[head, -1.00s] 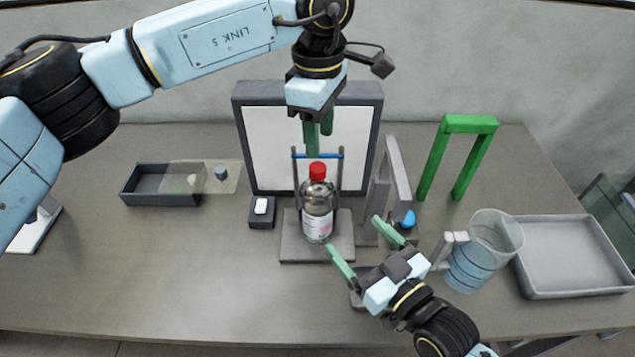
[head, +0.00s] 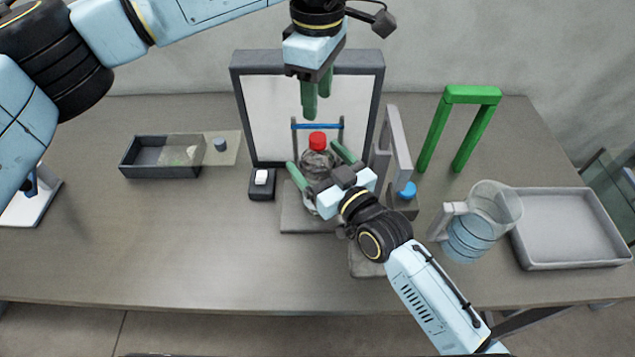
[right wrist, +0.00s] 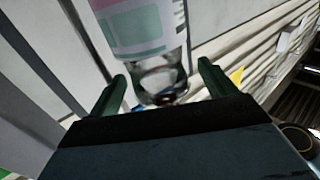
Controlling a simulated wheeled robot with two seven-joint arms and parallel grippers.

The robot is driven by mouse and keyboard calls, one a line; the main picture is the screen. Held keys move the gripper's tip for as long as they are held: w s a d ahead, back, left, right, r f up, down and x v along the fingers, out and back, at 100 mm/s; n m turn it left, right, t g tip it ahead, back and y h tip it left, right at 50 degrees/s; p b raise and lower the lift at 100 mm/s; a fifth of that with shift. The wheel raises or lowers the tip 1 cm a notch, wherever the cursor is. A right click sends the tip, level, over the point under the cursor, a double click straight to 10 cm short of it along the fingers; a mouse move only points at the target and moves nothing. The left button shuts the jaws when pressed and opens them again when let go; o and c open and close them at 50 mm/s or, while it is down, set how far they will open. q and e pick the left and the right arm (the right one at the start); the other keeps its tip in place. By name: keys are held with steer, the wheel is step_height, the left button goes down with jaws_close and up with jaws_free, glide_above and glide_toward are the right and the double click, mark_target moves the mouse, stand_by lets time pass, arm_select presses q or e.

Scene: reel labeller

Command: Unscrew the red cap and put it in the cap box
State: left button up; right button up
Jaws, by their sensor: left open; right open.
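The red cap (head: 317,140) sits on top of an upright clear bottle (head: 318,162), which stands on a grey base plate (head: 293,222) in front of a framed white panel. My left gripper (head: 317,108) is open, pointing down just above the cap and apart from it. My right gripper (head: 313,156) is open with its fingers on either side of the bottle's upper body. In the right wrist view the labelled bottle (right wrist: 143,30) shows between the open fingers (right wrist: 161,80). A dark open box (head: 150,171), possibly the cap box, lies at left, partly under a translucent sheet.
A blue crossbar (head: 317,126) on posts stands behind the bottle. A grey frame (head: 398,140), a green arch (head: 472,95), a jug (head: 475,225) and a grey tray (head: 570,230) stand at right. A small dark block (head: 262,191) is left of the plate.

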mark_target(318, 137)
steer(key=shift+w+a, duration=0.2)
steer(key=c, duration=1.8)
arm_select(q)
steer(key=m, duration=0.5)
arm_select(e)
jaws_close()
arm_select(q)
steer(key=m, duration=0.3)
steer(key=shift+m, duration=0.4)
steer(key=m, duration=0.9)
steer(key=shift+f, duration=4)
